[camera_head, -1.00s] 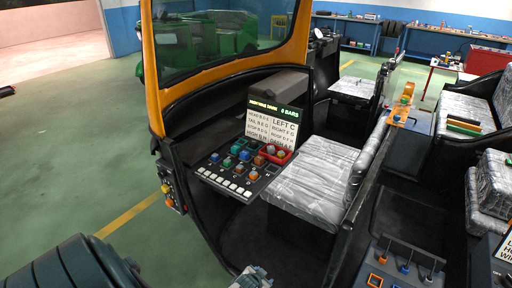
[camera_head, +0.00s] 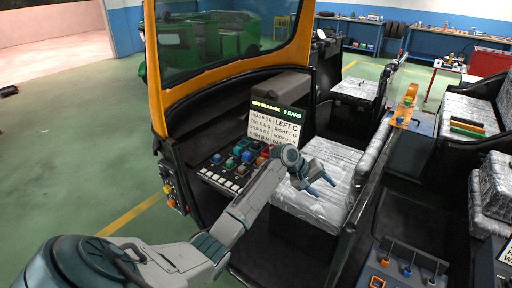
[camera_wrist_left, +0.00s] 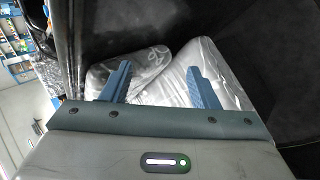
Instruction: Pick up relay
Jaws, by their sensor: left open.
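A dark control panel sits below the windshield, with several coloured blocks (camera_head: 230,163) and a row of white keys (camera_head: 220,178) on it. I cannot tell which of the blocks is the relay. My left gripper (camera_head: 327,192) reaches in over the silver seat (camera_head: 322,215), its two blue fingers apart and empty. In the left wrist view the open fingers (camera_wrist_left: 158,70) point toward the silver-wrapped seat (camera_wrist_left: 172,88), with nothing between them. My left wrist and forearm hide the right part of the panel. My right gripper is not in view.
A sign board (camera_head: 274,126) stands behind the panel. The orange windshield frame (camera_head: 155,85) and black side wall border the cab. An orange part (camera_head: 405,108) stands right of the seat. A switch box (camera_head: 408,262) is at lower right. Green floor (camera_head: 75,165) is clear at left.

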